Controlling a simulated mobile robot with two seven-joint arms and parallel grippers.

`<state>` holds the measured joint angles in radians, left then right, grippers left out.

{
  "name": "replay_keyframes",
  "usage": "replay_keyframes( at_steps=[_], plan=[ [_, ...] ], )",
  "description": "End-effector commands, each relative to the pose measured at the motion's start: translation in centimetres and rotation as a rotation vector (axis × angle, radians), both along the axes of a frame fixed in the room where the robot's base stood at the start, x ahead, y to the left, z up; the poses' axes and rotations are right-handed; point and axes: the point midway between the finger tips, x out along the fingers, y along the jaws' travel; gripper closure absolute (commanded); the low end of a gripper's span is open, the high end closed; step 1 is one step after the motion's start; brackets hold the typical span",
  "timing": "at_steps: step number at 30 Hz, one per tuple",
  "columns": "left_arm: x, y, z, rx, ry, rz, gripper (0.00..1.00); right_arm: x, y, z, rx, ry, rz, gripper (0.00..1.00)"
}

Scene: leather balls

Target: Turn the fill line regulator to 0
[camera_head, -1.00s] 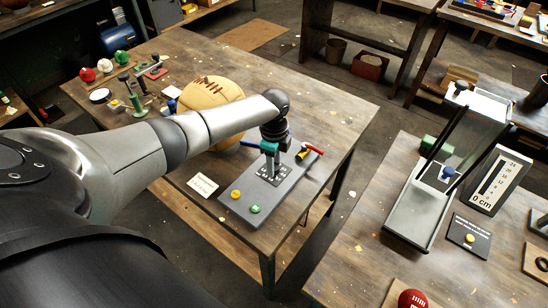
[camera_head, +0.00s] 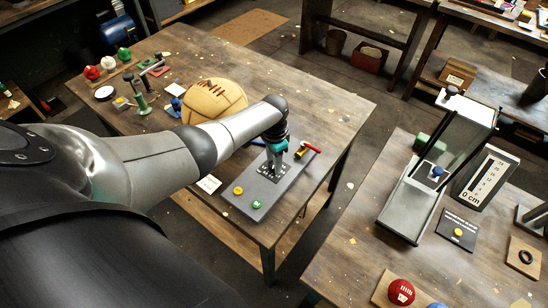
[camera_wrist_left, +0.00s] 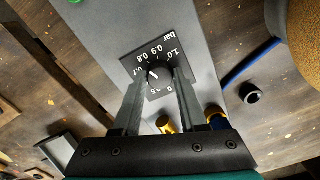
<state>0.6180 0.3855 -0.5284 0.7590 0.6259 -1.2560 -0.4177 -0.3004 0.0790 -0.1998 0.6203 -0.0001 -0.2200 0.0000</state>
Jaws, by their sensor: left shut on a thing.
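The fill line regulator is a dark dial plate (camera_head: 273,174) on a grey panel (camera_head: 248,193). In the left wrist view its black knob (camera_wrist_left: 157,76) has a short white pointer, which appears to point toward the 0.7–0.8 side of the scale. The 0 mark lies on the gripper's side of the plate. My left gripper (camera_head: 271,164) reaches down to the dial. In the wrist view its two fingers (camera_wrist_left: 159,80) are on either side of the knob, shut on it. The fingers partly cover the scale. My right gripper is not in view.
A yellow button (camera_head: 238,190) and a green button (camera_head: 256,204) sit on the panel. A red-handled valve (camera_head: 307,149) stands at its far end. A leather ball (camera_head: 214,101) lies behind. A measuring stand (camera_head: 410,207) and display (camera_head: 486,178) occupy the right table.

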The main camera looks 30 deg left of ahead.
Motion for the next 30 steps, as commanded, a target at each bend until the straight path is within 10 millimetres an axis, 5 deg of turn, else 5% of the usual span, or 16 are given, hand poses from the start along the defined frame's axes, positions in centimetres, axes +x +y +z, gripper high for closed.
replay_keyframes(
  at_steps=[30],
  plan=[
    [0.0, 0.0, 0.1, 0.0, 0.002, 0.966, 1.0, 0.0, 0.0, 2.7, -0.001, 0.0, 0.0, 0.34]
  ],
)
